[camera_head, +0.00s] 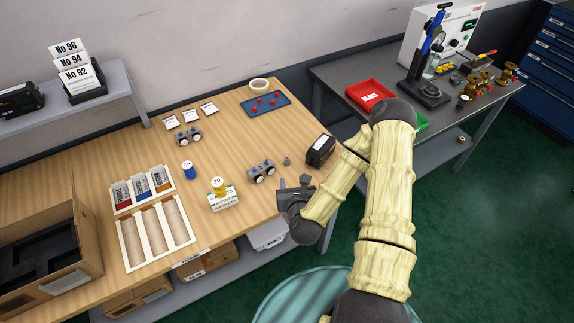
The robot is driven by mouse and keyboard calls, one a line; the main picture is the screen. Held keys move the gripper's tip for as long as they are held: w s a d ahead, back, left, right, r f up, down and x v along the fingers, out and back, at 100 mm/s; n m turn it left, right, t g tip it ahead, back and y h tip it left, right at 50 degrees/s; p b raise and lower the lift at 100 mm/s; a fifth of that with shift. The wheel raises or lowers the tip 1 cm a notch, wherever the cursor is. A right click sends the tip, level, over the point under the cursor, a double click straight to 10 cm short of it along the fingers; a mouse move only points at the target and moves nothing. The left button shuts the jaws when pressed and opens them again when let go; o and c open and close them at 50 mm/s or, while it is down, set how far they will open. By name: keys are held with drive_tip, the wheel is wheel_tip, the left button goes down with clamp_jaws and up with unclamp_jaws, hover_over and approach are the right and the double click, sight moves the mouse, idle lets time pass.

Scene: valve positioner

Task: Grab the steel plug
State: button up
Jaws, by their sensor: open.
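A small grey metal piece, which looks like the steel plug (287,160), stands on the wooden bench near its right edge. It sits between a grey fitting with round ends (262,171) and a black box-shaped device (320,150). My gripper (294,182) is over the bench's front right edge, nearer to me than the plug and apart from it. Its two fingers point away from me toward the plug, spread, with nothing seen between them. My wrist hides part of the bench edge.
A blue tray with red pieces (265,104) lies at the back. A wooden organiser (158,232) is at left. The bench between tray and fittings is clear.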

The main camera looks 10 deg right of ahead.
sight(287, 161)
drive_tip(key=shift+f+b+x, duration=0.2)
drive_tip(key=shift+b+x, duration=1.95)
drive_tip(key=shift+b, duration=1.65)
drive_tip(key=b, duration=0.2)
drive_tip(key=w+b, duration=0.1)
drive_tip(key=b, duration=0.2)
drive_tip(key=shift+w+d+f, duration=0.1)
drive_tip(key=shift+f, duration=0.2)
drive_tip(key=shift+b, duration=0.4)
drive_tip(key=shift+b, duration=0.4)
drive_tip(key=shift+f+b, duration=0.1)
drive_tip(key=shift+b, duration=0.35)
drive_tip(key=shift+w+b, duration=0.3)
drive_tip(key=x, duration=0.4)
drive_tip(key=shift+w, duration=0.2)
